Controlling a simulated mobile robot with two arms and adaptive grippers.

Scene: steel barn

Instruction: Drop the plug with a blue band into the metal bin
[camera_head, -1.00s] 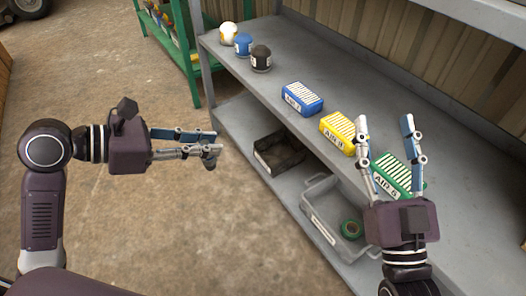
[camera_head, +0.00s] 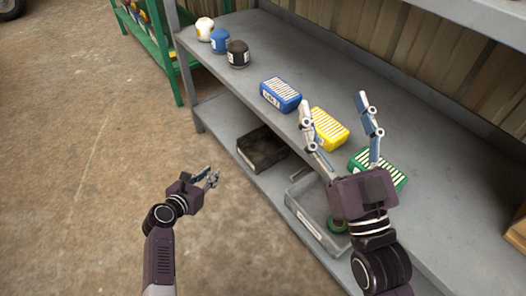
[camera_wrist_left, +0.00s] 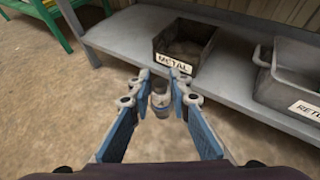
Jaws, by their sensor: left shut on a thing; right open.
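My left gripper (camera_head: 211,177) is low in front of the shelving and shut on a small greyish plug with a bluish band. The plug (camera_wrist_left: 160,101) shows between the fingers in the left wrist view, where the left gripper (camera_wrist_left: 160,92) points toward the bin. The dark metal bin (camera_head: 247,160) stands on the lower shelf. Its METAL label shows on the front wall in the left wrist view (camera_wrist_left: 174,65). The plug is apart from the bin, on its near side. My right gripper (camera_head: 335,104) is open and empty above the upper shelf's front edge.
A grey bin (camera_head: 303,219) stands farther right on the lower shelf, with a green roll (camera_head: 337,226) partly hidden in it. The upper shelf (camera_head: 215,66) holds blue, yellow and green boxes and three jars. The floor before the shelving is clear.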

